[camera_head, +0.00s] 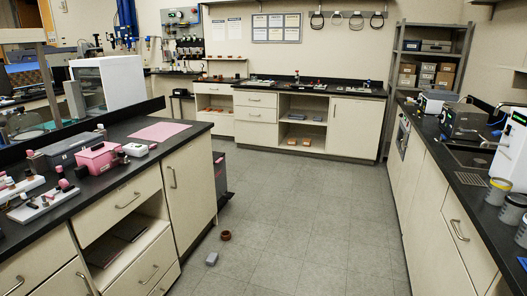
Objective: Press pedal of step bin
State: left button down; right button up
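A dark grey, box-like thing (221,178) stands on the floor just past the far end of the left bench. It looks like the step bin, with a reddish patch on its side. The bench's end cabinet hides much of it. A dark low part sticks out at its foot, but it is too small to tell whether this is the pedal. Neither of my grippers is in view.
The left bench (120,190) and the right counter (433,200) flank a clear grey floor aisle (300,215). A brown ring-shaped thing (225,236) and a small grey block (211,259) lie on the floor near the left bench. Cabinets (262,115) line the back wall.

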aim_at(229, 196)
jog(key=i, duration=2.3)
jog(key=i+u, duration=0.1)
jog(key=i, duration=0.65)
jog(key=i+l+u, duration=0.1)
jog(key=i, duration=0.65)
jog(key=i+l+u, duration=0.1)
jog(key=i+l, duration=0.15)
jog(key=i, duration=0.45)
jog(key=i+l+u, duration=0.2)
jog(key=i, duration=0.15)
jog(key=i+l+u, duration=0.1)
jog(key=i+u, duration=0.15)
jog(key=i, duration=0.1)
